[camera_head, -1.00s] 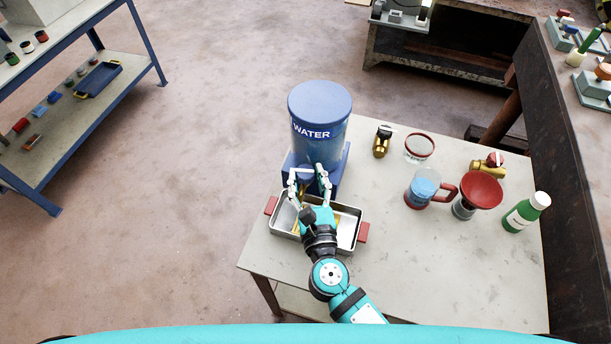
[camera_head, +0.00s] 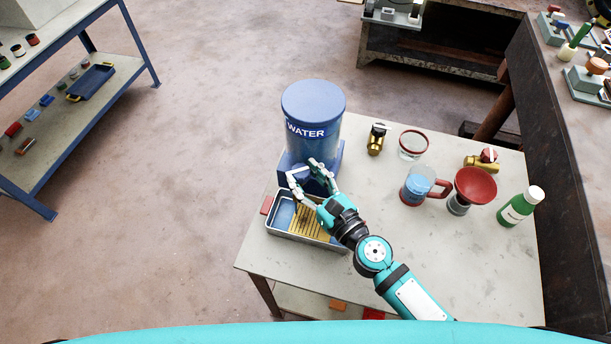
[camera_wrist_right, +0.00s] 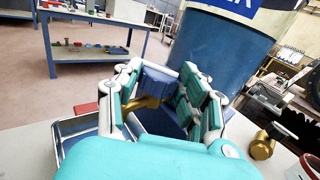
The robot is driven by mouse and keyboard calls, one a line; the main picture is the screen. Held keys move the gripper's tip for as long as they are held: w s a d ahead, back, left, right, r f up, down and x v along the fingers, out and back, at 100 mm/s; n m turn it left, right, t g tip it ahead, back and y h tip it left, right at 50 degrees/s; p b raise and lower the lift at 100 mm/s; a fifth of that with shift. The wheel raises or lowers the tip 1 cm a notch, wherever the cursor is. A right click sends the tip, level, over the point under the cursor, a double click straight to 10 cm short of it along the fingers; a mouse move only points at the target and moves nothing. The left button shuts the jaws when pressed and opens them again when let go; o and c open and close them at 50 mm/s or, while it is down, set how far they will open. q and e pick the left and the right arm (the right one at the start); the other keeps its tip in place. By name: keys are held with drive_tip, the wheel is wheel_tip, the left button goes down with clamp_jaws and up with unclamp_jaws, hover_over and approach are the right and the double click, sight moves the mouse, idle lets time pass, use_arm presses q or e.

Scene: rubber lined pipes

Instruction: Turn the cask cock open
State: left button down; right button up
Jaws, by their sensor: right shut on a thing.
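The blue cask (camera_head: 313,112) marked WATER stands on the table; part of it also shows in the right wrist view (camera_wrist_right: 225,45). My right gripper (camera_head: 312,178) is at the front foot of the cask, tilted, with its fingers closed in around the cock. In the right wrist view a brass part of the cock (camera_wrist_right: 143,103) shows between the fingers. The fingers hide most of the cock. A metal tray (camera_head: 322,243) with a yellow grate lies below the gripper; its left part looks bluish inside. My left gripper is out of view.
The table's (camera_head: 440,270) front right part is clear. A blue shelf (camera_head: 75,125) stands far left.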

drive_tip(key=o, duration=1.2)
drive_tip(key=shift+h, duration=0.3)
